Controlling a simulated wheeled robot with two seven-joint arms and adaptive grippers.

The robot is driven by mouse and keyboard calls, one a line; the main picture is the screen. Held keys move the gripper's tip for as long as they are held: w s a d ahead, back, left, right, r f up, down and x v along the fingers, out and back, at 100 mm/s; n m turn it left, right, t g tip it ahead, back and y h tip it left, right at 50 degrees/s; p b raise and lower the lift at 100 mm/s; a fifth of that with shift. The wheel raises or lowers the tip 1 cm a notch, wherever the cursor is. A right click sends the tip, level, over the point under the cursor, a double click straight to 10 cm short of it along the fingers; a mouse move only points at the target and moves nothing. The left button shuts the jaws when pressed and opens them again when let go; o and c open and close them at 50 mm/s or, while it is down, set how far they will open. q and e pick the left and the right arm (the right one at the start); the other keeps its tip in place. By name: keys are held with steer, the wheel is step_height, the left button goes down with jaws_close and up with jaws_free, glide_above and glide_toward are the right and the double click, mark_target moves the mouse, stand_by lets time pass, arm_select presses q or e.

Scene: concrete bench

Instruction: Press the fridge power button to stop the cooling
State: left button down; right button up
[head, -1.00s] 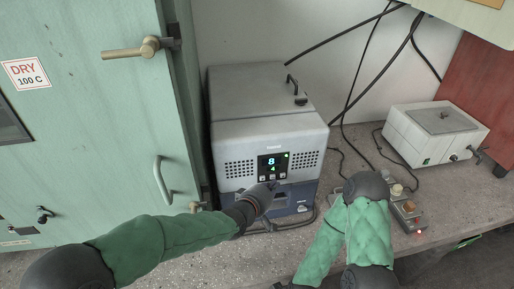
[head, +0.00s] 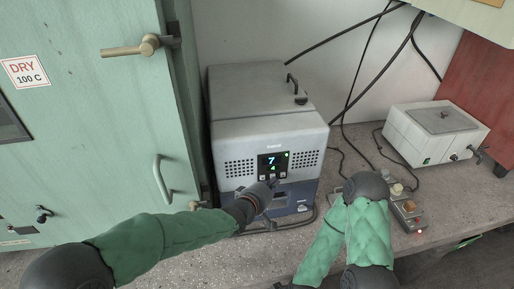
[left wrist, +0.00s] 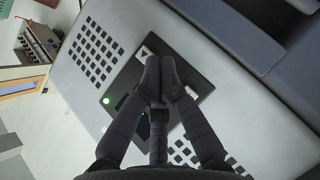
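The fridge (head: 268,133) is a grey-white box with a blue-grey lower front, standing against the wall. Its black control panel (head: 273,165) shows a blue 7 above a green 4, with a green light at its upper right and small buttons along the bottom. My left gripper (head: 270,184) is at the panel's lower edge. In the left wrist view its fingers (left wrist: 160,75) are together and empty, over the button row beside a button with a triangle mark (left wrist: 143,52).
A green drying cabinet (head: 90,120) with handles stands close on the left. A white bath-like box (head: 435,135) and a small device with knobs and a red light (head: 408,213) are on the right. Cables hang behind.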

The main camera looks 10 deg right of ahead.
arm_select(q)
steer(key=shift+w, duration=0.25)
stand_by(0.3)
steer(key=shift+s, duration=0.5)
steer(key=s, duration=0.6)
steer(key=shift+d+p, duration=0.15)
steer(key=shift+p, duration=0.15)
stand_by(0.3)
stand_by(0.7)
